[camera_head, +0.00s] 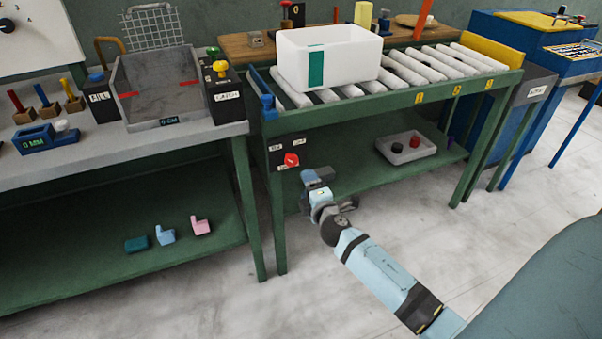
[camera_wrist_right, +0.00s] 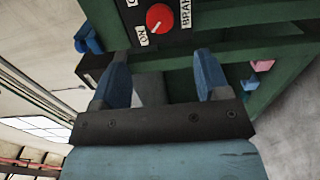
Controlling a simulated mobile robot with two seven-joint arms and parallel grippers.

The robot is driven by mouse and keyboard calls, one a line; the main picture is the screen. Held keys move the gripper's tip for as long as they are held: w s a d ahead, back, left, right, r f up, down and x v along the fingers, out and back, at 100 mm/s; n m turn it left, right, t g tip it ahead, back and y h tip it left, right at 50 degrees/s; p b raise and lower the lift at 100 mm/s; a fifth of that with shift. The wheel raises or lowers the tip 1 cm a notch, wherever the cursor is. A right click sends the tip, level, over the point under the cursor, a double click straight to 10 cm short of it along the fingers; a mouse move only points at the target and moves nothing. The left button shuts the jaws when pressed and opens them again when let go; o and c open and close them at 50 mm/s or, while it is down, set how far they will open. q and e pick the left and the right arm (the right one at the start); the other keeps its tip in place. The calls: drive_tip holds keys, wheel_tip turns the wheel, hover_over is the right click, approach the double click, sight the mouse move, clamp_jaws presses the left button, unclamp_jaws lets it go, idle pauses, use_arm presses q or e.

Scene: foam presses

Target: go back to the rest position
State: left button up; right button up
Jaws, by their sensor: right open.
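My right arm reaches in from the lower right in the head view, with its right gripper (camera_head: 312,178) in front of the green roller table. In the right wrist view the right gripper (camera_wrist_right: 162,85) is open, its two blue fingers apart with nothing between them. A black switch box with a red knob (camera_head: 291,160) is on the table's front left, just beyond the gripper. The red knob also shows in the right wrist view (camera_wrist_right: 158,18), ahead of the fingertips and apart from them. My left gripper is not in view.
A white bin (camera_head: 328,58) stands on the roller conveyor (camera_head: 430,72). A grey tray (camera_head: 406,150) with small round things is on the lower shelf. The left workbench (camera_head: 190,137) carries a tilted tray and tools. Open floor (camera_head: 240,305) lies in front.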

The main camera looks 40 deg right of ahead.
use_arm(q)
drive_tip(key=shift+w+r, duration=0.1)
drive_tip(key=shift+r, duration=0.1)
use_arm(e)
drive_tip(key=shift+v, duration=0.85)
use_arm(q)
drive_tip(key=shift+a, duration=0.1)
